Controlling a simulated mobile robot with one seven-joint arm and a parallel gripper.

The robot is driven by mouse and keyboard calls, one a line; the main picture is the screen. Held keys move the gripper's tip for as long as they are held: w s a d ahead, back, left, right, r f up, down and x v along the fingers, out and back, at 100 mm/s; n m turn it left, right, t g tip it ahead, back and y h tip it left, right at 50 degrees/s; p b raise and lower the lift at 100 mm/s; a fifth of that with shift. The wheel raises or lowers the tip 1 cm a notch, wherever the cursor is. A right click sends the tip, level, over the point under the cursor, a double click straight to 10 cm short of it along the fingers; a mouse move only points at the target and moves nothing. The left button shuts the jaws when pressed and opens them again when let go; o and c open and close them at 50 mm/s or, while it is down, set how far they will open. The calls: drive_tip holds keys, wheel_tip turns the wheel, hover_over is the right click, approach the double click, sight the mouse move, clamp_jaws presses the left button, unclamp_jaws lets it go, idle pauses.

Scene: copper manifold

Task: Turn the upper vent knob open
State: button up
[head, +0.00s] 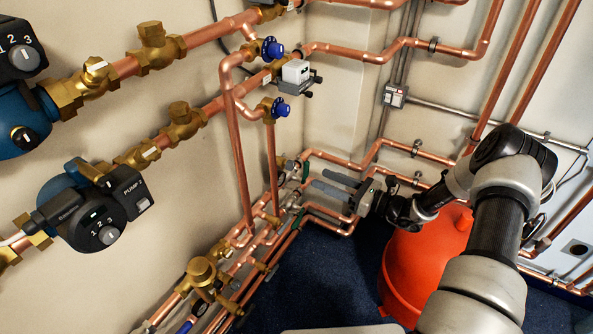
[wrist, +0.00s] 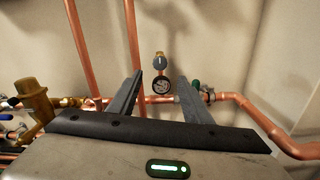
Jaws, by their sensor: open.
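Two blue knobs sit on brass fittings on the copper pipes of the left wall. The upper blue knob (head: 272,49) is above the lower blue knob (head: 281,107); no label shows on either. My gripper (head: 318,178) is open and empty, well below both knobs, its fingers pointing left towards the low pipework. In the wrist view, a small grey knob (wrist: 160,63) on a brass fitting and a round dark gauge (wrist: 163,87) show beyond and between the open fingers. The fingers appear apart from both. I see no blue knob clearly in the wrist view.
Copper pipes run down beside the knobs. A grey box (head: 296,72) sits on the pipe between them. Pumps (head: 100,212) stand out at left. An orange vessel (head: 420,260) is under my arm. Dark blue floor (head: 330,285) is clear between vessel and low pipes.

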sight(293, 167)
drive_tip(key=b+x, duration=0.1)
drive_tip(key=x, duration=0.9)
drive_tip(key=shift+w+a+b, duration=0.2)
drive_tip(key=shift+a+b, duration=0.05)
drive_tip(key=shift+b, duration=0.15)
drive_tip(key=c, duration=1.1)
drive_tip(key=shift+o, duration=0.2)
